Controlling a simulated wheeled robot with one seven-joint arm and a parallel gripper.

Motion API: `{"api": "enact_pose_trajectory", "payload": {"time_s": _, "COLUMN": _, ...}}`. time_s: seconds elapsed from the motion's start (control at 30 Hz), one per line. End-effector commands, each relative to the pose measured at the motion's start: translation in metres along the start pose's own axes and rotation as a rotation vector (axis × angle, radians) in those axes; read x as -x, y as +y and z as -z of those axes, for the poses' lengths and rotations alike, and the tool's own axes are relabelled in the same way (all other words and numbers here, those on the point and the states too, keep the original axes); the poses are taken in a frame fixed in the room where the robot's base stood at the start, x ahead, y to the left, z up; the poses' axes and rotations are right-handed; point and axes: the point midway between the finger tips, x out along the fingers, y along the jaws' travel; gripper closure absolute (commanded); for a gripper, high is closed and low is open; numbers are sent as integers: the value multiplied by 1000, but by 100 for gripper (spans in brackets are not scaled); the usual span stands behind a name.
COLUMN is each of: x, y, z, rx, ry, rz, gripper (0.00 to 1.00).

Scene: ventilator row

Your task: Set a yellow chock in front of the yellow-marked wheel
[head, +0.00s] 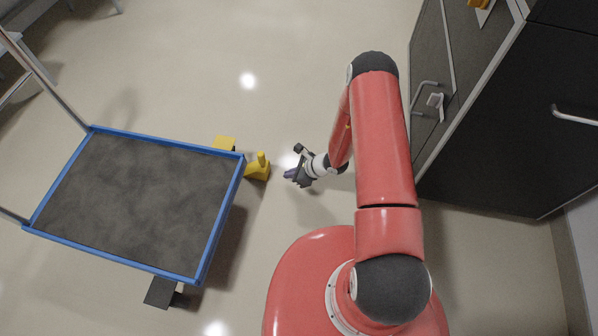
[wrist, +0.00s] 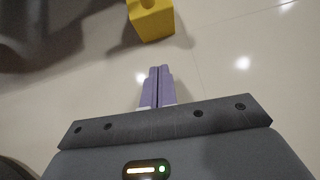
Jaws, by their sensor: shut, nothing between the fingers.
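A yellow chock (head: 258,170) with an upright peg-like handle stands on the floor by the upper right corner of the cart (head: 241,185). A yellow block-like part (head: 225,142) shows past the cart's upper edge near that corner; the wheel itself is hidden under the deck. My gripper (head: 289,174) is low over the floor, just right of the chock and apart from it. In the wrist view its purple fingers (wrist: 158,72) are together and empty, and the yellow chock (wrist: 151,22) lies ahead of them at the top edge. Whether the chock touches the wheel cannot be seen.
The cart has a blue rim, a grey deck and a metal handle frame (head: 55,92) at left. A black part (head: 161,291) shows below its lower edge. A dark cabinet (head: 490,120) with handles stands at right. Floor (head: 290,60) above the gripper is clear.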

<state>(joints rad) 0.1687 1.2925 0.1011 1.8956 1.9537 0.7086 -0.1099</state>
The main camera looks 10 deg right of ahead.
Motion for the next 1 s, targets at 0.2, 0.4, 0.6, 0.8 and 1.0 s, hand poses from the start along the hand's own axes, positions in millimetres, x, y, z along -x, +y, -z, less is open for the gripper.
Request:
{"api": "enact_pose_trajectory", "payload": {"time_s": 0.2, "x": -36, "y": 0, "z": -13, "rx": 2, "ry": -2, "rz": 0, "gripper": 100}}
{"api": "enact_pose_trajectory", "payload": {"time_s": 0.4, "x": -49, "y": 0, "z": -26, "rx": 2, "ry": 0, "rz": -1, "gripper": 100}}
{"api": "enact_pose_trajectory", "payload": {"time_s": 0.6, "x": -51, "y": 0, "z": -29, "rx": 1, "ry": 0, "rz": 0, "gripper": 100}}
{"api": "enact_pose_trajectory", "payload": {"time_s": 0.8, "x": -51, "y": 0, "z": -29, "rx": 1, "ry": 0, "rz": 0, "gripper": 100}}
{"api": "enact_pose_trajectory", "payload": {"time_s": 1.0, "x": -67, "y": -1, "z": -41, "rx": 3, "ry": -1, "rz": 1, "gripper": 100}}
